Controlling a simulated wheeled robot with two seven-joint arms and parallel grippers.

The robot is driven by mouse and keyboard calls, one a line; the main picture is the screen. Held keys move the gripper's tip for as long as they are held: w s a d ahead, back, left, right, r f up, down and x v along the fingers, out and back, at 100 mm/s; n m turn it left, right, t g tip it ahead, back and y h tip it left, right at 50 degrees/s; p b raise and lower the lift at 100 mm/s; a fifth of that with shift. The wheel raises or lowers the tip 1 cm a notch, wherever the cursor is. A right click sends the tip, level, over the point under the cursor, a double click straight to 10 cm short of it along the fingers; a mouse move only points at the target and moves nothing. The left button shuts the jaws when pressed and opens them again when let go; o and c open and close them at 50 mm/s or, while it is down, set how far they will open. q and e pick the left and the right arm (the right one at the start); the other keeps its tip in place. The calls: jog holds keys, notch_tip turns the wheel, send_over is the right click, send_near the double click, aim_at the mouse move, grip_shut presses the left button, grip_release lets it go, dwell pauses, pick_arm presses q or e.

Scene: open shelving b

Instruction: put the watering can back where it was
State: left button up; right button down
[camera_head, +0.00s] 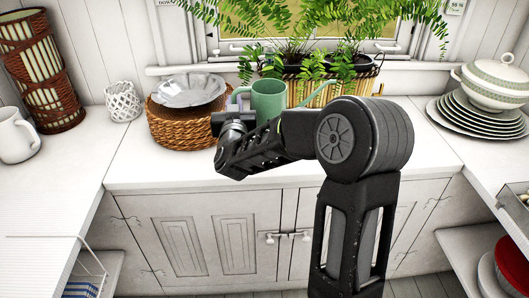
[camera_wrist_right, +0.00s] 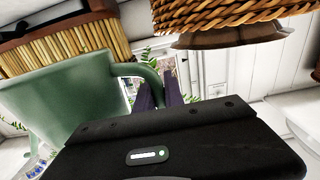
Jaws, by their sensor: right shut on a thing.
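The green watering can (camera_head: 268,98) is at the back of the white counter, in front of the planter, its spout pointing right. My right gripper (camera_head: 236,108) reaches it from the front and is at its handle on the left side. In the wrist view the can (camera_wrist_right: 62,105) is large at the left, and my right fingers (camera_wrist_right: 158,92) are shut on its handle (camera_wrist_right: 149,74). My arm and gripper hide the can's lower part and base, so I cannot tell whether it touches the counter. My left gripper is out of view.
A wicker basket (camera_head: 180,128) with a metal dish (camera_head: 188,90) stands close left of the can. The planter (camera_head: 307,90) with ferns is behind it. Stacked plates (camera_head: 478,122) and a tureen (camera_head: 492,80) are at the right. The counter front (camera_head: 150,166) is clear.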

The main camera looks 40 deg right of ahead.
notch_tip(320, 180, down, 6)
jog(key=shift+b, duration=0.3)
jog(key=shift+f, duration=0.1)
jog(key=shift+f, duration=1.85)
jog(key=shift+f+b, duration=0.2)
jog(key=shift+b, duration=0.15)
jog(key=c, duration=1.4)
grip_release()
jog(key=shift+c, duration=0.2)
jog(key=shift+r+p, duration=0.25)
jog(key=shift+p, duration=0.1)
jog(key=b+v, duration=0.2)
jog(key=v, duration=1)
jog(key=shift+f, duration=0.1)
